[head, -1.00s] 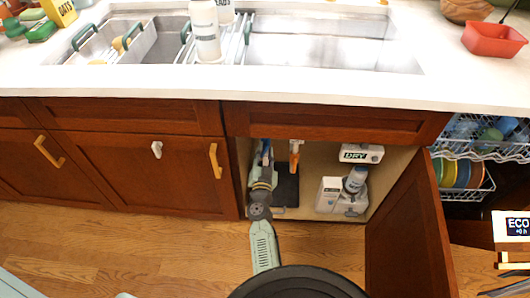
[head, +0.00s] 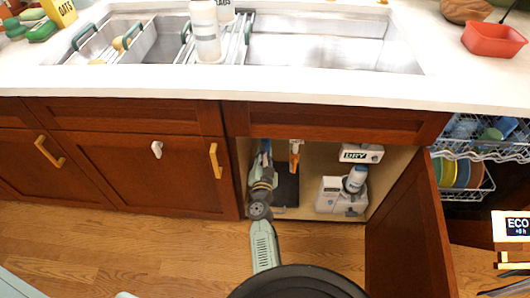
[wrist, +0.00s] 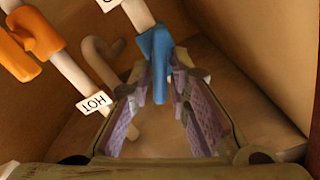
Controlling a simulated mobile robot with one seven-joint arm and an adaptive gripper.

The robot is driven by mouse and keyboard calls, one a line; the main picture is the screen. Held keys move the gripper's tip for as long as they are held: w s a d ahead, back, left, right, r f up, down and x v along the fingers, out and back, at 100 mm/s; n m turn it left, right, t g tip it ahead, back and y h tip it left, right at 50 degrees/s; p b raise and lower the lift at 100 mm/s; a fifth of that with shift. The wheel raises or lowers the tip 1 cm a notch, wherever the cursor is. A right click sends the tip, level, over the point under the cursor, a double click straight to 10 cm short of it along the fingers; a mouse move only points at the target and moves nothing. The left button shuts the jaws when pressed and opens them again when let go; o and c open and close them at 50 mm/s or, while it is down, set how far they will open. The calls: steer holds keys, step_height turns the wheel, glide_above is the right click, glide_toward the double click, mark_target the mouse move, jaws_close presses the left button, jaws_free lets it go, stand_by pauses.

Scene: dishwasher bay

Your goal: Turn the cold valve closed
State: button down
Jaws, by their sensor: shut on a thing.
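The cold valve has a blue handle (wrist: 156,58) on a white pipe inside the open sink cabinet. In the wrist view the handle points down between my gripper's (wrist: 157,84) two purple-padded fingers, which are shut on it. In the head view my gripper (head: 265,158) reaches into the left side of the cabinet and mostly hides the blue handle. The orange hot valve (wrist: 38,38) is to the left in the wrist view, with a HOT tag (wrist: 94,102) by its pipe. The orange valve also shows in the head view (head: 294,150), just right of my gripper.
The cabinet's open door (head: 412,225) stands to the right. A box marked DRY (head: 361,153) and a bottle (head: 355,179) are in the cabinet's right side. A curved white pipe (wrist: 108,60) passes close left of my fingers.

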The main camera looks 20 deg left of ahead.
steer(key=m, duration=1.2)
steer(key=shift+w+d+f+b, duration=0.1)
steer(key=shift+d+f+b, duration=0.1)
steer(key=shift+b, duration=0.2)
stand_by(0.3)
steer(key=c, duration=1.6)
jaws_free()
steer(key=shift+f, duration=0.1)
steer(key=v, duration=0.7)
steer(key=shift+s, duration=0.3)
